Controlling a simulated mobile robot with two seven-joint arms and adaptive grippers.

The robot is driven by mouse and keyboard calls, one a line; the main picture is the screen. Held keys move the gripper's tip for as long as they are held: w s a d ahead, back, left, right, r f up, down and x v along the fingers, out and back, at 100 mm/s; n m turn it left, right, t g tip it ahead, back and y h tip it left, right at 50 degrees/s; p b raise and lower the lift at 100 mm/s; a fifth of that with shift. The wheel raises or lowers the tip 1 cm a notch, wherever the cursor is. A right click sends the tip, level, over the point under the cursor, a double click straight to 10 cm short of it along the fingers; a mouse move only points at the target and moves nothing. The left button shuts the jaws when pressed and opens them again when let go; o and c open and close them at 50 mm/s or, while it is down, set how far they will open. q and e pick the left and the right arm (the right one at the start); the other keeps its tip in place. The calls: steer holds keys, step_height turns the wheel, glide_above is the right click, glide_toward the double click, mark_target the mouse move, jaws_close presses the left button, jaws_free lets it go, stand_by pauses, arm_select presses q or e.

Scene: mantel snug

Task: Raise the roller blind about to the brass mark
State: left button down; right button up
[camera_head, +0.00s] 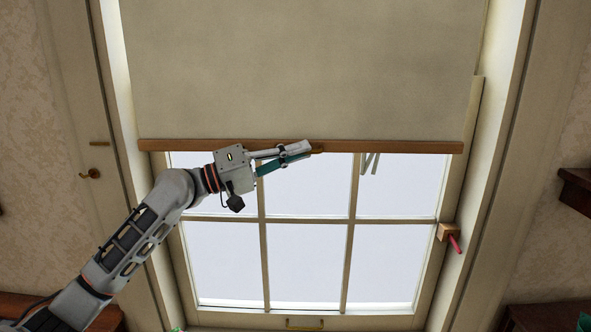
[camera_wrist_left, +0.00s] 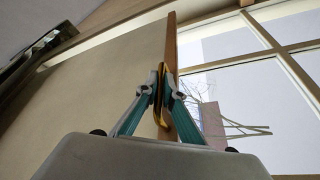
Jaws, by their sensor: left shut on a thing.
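The beige roller blind (camera_head: 300,65) hangs over the upper part of the window. My left gripper (camera_head: 310,148) is shut on the brass-coloured pull (camera_wrist_left: 162,85) at the middle of the bar; in the head view the fingers hide most of the pull. A small brass mark (camera_head: 99,143) shows on the left frame, at about the bar's height in the picture. My right gripper is not in view.
A wooden block with a red peg (camera_head: 453,240) sits on the right window frame. A brass hook (camera_head: 90,174) is on the left frame. A brass handle (camera_head: 304,324) is at the window's bottom. A dark shelf (camera_head: 575,188) juts in at right.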

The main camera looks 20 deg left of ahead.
arm_select(q)
steer(key=shift+r, duration=0.85)
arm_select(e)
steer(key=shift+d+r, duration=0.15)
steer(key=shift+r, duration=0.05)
arm_select(q)
steer(key=c, duration=2.5)
jaws_free()
steer(key=shift+a+f, duration=0.15)
steer(key=v, duration=1.2)
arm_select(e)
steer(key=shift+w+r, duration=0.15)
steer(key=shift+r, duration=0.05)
